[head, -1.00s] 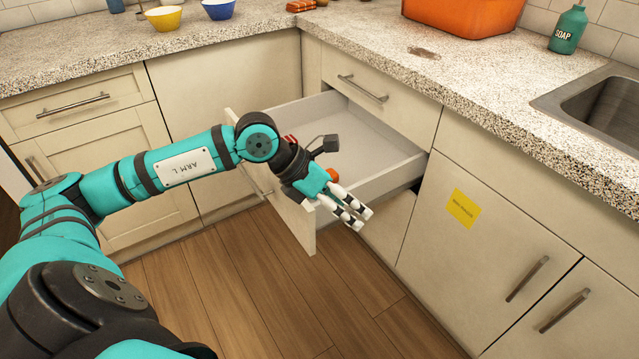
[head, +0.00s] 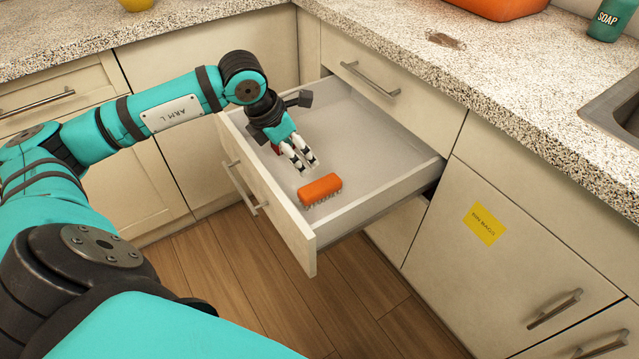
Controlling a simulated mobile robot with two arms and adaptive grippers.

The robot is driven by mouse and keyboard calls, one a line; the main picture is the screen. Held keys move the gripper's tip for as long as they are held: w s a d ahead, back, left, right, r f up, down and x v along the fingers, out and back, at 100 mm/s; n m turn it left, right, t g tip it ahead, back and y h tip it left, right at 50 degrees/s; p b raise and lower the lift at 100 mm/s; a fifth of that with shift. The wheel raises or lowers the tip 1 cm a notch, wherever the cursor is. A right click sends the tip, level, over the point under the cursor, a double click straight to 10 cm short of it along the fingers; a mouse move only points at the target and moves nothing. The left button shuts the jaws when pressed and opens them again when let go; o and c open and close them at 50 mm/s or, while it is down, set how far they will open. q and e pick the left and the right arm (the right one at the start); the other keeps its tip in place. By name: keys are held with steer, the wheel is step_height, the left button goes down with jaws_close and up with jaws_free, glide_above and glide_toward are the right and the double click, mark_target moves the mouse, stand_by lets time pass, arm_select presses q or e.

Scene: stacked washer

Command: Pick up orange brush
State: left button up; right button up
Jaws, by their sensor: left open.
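The orange brush (head: 320,189) lies in the front part of the open drawer (head: 376,163), bristles down, near the drawer's front panel. My left gripper (head: 305,170) is open and empty. It points down over the drawer, just behind and slightly left of the brush, apart from it. A small red thing shows partly behind the gripper; most of it is hidden. My right gripper is not in view.
The drawer's front panel (head: 268,196) and side walls stand around the brush. The speckled counter (head: 400,45) runs above. A soap bottle (head: 606,20), a sink (head: 620,110) and an orange container (head: 500,8) are at the upper right. The drawer floor right of the gripper is clear.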

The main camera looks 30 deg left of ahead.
arm_select(q)
steer(key=b, duration=0.1)
glide_toward(318, 186)
steer(key=x, duration=0.5)
steer(key=shift+w+a, duration=0.25)
steer(key=shift+w+d+f, duration=0.1)
steer(key=shift+w+f, duration=0.15)
steer(key=shift+f, duration=0.2)
steer(key=x, duration=0.2)
steer(key=b+x, duration=0.1)
steer(key=x, duration=0.1)
steer(key=shift+s+d+f, duration=0.15)
steer(key=shift+s+d, duration=0.1)
steer(key=shift+d, duration=0.05)
steer(key=shift+w+f, duration=0.2)
steer(key=shift+f, duration=0.25)
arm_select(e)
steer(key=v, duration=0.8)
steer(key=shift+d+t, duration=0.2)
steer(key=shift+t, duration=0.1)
arm_select(q)
steer(key=shift+f+b, duration=0.25)
steer(key=shift+b, duration=0.1)
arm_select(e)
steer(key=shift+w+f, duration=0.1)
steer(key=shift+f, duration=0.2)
arm_select(q)
steer(key=shift+c, duration=0.2)
steer(key=c, duration=1.2)
